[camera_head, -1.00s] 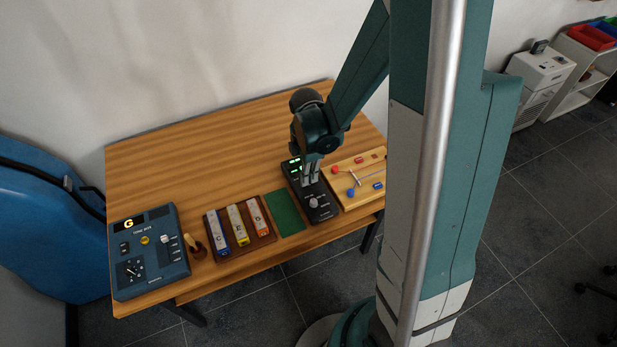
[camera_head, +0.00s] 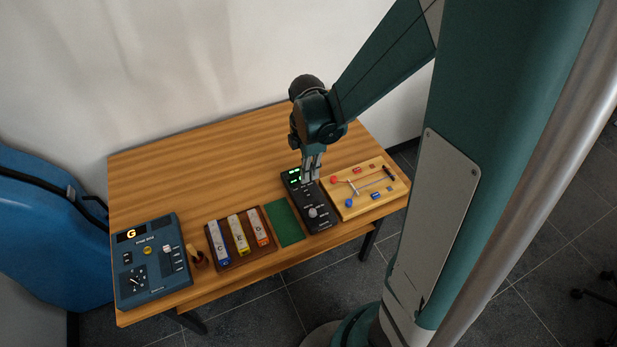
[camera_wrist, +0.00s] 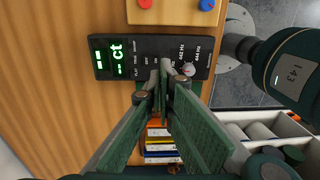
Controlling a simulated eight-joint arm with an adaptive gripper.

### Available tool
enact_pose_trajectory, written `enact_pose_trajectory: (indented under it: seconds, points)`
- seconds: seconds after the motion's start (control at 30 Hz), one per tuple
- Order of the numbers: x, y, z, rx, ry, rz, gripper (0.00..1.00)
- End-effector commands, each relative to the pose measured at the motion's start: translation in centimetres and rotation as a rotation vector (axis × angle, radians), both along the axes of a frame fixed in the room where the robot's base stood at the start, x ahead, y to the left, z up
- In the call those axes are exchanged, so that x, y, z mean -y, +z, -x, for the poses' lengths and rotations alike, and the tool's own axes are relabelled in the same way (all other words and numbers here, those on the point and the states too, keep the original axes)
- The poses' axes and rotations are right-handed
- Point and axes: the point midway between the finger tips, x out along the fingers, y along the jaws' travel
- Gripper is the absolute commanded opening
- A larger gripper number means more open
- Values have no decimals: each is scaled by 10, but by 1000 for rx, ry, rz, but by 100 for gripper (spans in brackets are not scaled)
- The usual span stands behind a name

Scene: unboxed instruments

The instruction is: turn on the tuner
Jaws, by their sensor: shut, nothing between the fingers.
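The tuner (camera_head: 322,219) is a long black box near the table's front, with lit green characters on its display (camera_head: 293,176). In the wrist view, the tuner (camera_wrist: 140,49) lies across the picture and its lit display (camera_wrist: 117,58) reads dashes and "ct". A grey knob (camera_head: 313,212) sits toward its front end; in the wrist view the knob (camera_wrist: 188,69) is just right of my fingertips. My gripper (camera_head: 311,179) is shut and empty, pointing down over the tuner. In the wrist view its fingertips (camera_wrist: 164,65) overlap the tuner's middle and hide part of its face. I cannot tell whether they touch it.
Right of the tuner is a wooden board (camera_head: 340,202) with coloured pieces. Left are a green mat (camera_head: 284,224), a brown tray (camera_head: 271,242) with labelled bars, a small wooden-handled item (camera_head: 198,258) and a blue box (camera_head: 150,283) showing "G". The table's back is clear.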

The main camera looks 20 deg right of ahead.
Motion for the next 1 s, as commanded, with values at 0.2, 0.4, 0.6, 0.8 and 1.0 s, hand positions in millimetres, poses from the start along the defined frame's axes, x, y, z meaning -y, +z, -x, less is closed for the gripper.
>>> enact_pose_trajectory:
  seconds: [0.2, 0.4, 0.6, 0.8, 1.0]
  points:
    - [0, 24, 3, 0, 0, 0, 0]
    - [0, 40, 5, 0, 0, 0, 0]
    - [0, 48, 6, 0, 0, 0, 0]
    - [0, 49, 6, 0, 0, 0, 0]
    - [0, 49, 6, 0, 0, 0, 0]
